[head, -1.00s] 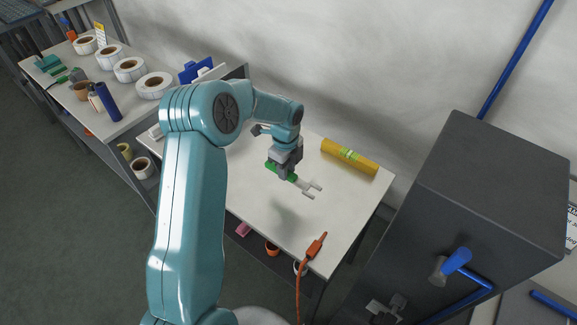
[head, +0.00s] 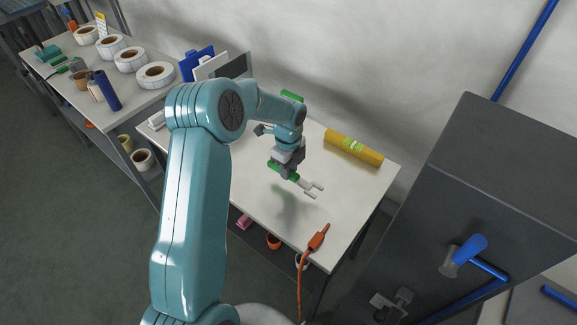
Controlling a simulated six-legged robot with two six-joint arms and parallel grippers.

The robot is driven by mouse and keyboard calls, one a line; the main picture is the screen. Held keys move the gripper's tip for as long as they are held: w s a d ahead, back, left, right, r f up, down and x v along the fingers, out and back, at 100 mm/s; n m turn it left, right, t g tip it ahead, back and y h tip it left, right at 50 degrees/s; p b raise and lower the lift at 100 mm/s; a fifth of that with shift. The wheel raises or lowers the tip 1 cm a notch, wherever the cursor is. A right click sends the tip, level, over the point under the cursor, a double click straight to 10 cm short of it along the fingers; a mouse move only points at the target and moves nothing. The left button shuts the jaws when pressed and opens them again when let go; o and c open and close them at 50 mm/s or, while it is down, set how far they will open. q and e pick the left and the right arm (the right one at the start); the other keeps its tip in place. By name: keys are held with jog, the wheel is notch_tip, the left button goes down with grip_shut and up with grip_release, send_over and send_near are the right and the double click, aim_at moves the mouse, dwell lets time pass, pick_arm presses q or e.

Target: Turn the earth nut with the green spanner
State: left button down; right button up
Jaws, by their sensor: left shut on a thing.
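The green spanner (head: 309,188) has a green handle and a pale grey open-ended jaw. My left gripper (head: 287,171) is shut on its handle and holds it above the white table (head: 262,205); a shadow lies on the table below. The spanner's jaw points to the lower right, with nothing in it. I cannot make out an earth nut; a small grey fitting (head: 394,303) shows low on the dark grey cabinet (head: 490,190), too small to identify. My right gripper is not in view.
A yellow roll (head: 353,147) lies at the table's back right. An orange cable with a plug-like end (head: 318,238) lies over the front right edge. The cabinet, with a blue handle (head: 467,249), stands right of the table. Label rolls (head: 155,74) stand on the left bench.

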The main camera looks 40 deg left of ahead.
pick_arm(q)
jog(key=shift+w+f+b, duration=0.1)
jog(key=shift+f+b, duration=0.35)
jog(key=shift+f, duration=0.45)
jog(key=shift+f+b, duration=0.5)
jog(key=shift+f, duration=0.1)
jog(key=shift+f+b, duration=0.75)
jog(key=shift+f, duration=0.3)
jog(key=c, duration=0.8)
grip_release()
jog(key=shift+r, duration=0.1)
notch_tip(320, 180, up, 16)
jog(key=shift+r, duration=0.1)
